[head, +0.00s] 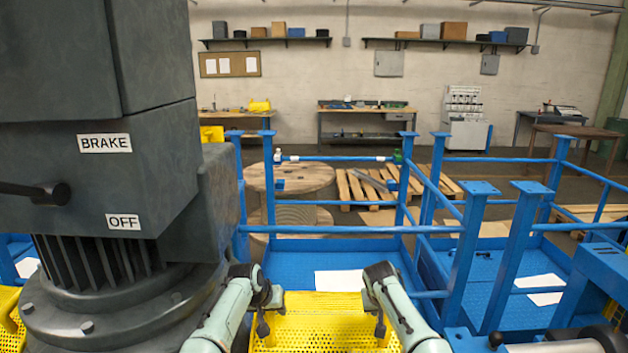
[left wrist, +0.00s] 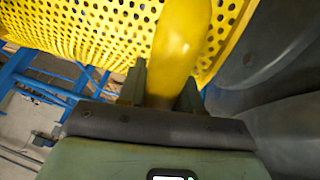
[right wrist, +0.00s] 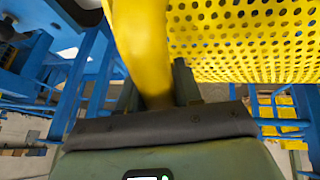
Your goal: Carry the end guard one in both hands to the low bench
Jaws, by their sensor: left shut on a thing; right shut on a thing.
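The end guard one (head: 322,318) is a yellow perforated panel held between my two arms at the bottom middle of the head view. My left gripper (head: 265,325) is at its left side; in the left wrist view its fingers are shut on a yellow bar (left wrist: 178,50) of the guard. My right gripper (head: 381,328) is at its right side; in the right wrist view its fingers are shut on another yellow bar (right wrist: 142,45). The perforated sheet shows in the left wrist view (left wrist: 100,30) and in the right wrist view (right wrist: 250,40). I cannot tell which bench is the low bench.
A large dark grey motor housing (head: 80,165) marked BRAKE and OFF stands close on the left. Blue railings (head: 330,230) and blue decks (head: 300,262) lie ahead and right. Beyond are a wooden spool (head: 290,178), pallets (head: 365,190), a wall bench (head: 365,110) and a brown table (head: 575,131).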

